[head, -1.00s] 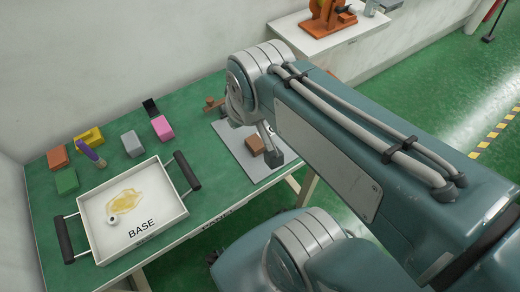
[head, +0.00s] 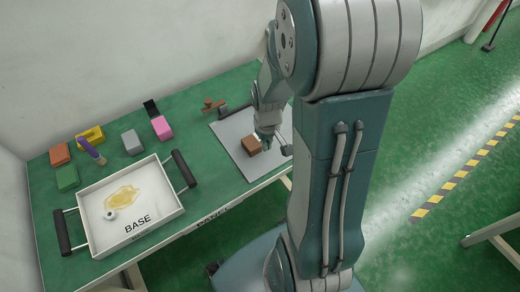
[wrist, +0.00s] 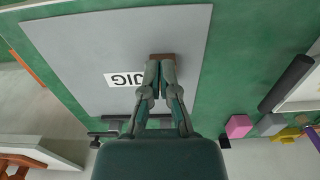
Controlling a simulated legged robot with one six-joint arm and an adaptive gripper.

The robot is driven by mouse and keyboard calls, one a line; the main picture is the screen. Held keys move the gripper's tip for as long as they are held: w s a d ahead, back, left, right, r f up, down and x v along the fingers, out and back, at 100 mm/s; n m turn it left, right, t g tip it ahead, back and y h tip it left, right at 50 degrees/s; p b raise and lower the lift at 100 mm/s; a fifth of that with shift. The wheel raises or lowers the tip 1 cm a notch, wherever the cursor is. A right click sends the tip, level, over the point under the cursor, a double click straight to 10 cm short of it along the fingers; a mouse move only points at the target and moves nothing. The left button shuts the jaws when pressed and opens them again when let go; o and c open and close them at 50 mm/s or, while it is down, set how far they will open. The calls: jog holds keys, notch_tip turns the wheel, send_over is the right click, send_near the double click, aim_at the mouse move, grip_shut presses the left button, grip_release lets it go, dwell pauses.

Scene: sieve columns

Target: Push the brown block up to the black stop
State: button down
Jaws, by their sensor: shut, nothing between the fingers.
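The brown block (head: 251,144) sits on a grey plate (head: 232,130) marked JIG in the wrist view. My gripper (head: 267,138) is shut and low over the plate, just right of the block in the head view. In the wrist view, my fingertips (wrist: 160,68) are together and overlap the near side of the block (wrist: 162,56); I cannot tell whether they touch it. A dark bar (wrist: 104,135), which looks like the black stop, lies along the plate's edge below my fingers there and is partly hidden. A dark piece (head: 223,111) shows at the plate's far left corner.
A white tray (head: 88,245) marked BASE, with dark handles, stands left of the plate. Several coloured blocks, including a pink block (head: 161,128) and a grey block (head: 131,142), lie behind it. A brown piece (head: 211,105) stands behind the plate. My arm hides the table's right end.

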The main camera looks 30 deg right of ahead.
aim_at(259, 158)
notch_tip(259, 158, down, 10)
jog(key=shift+r, duration=0.1)
jog(key=w, duration=0.2)
jog(key=shift+w, duration=0.3)
jog(key=shift+w+a, duration=0.1)
jog(key=shift+w, duration=0.65)
